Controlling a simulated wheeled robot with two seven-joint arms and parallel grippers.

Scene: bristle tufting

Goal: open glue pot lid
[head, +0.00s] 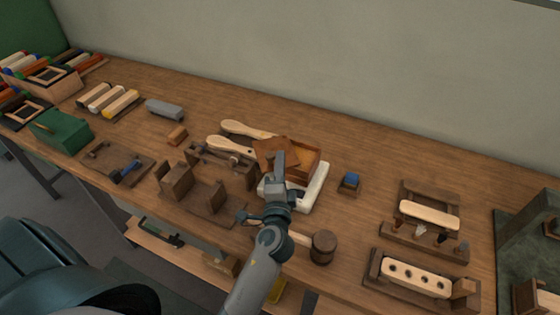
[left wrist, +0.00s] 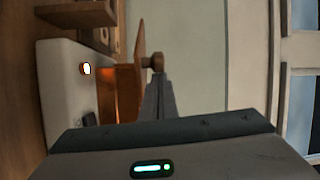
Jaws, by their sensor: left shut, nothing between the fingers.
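The glue pot is a square copper-brown box (head: 307,158) in a white base (head: 318,188) at the middle of the bench. Its flat brown lid (head: 270,151) lies toward the left of the pot, and part of the inside shows on the right. In the left wrist view, the lid (left wrist: 140,45) appears edge-on with a round knob (left wrist: 157,62), beside the orange pot (left wrist: 124,92) and the white base (left wrist: 62,90) with a lit lamp. My left gripper (head: 279,158) is shut and empty, its tips close to the lid. Contact cannot be told. My right gripper is not in view.
A mallet (head: 322,246) lies in front of the pot. A small blue-topped block (head: 349,182) stands to its right. Brush handles (head: 232,146) and wooden fixtures (head: 180,184) crowd the left. A drilled brush block in its holder (head: 413,278) is at right.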

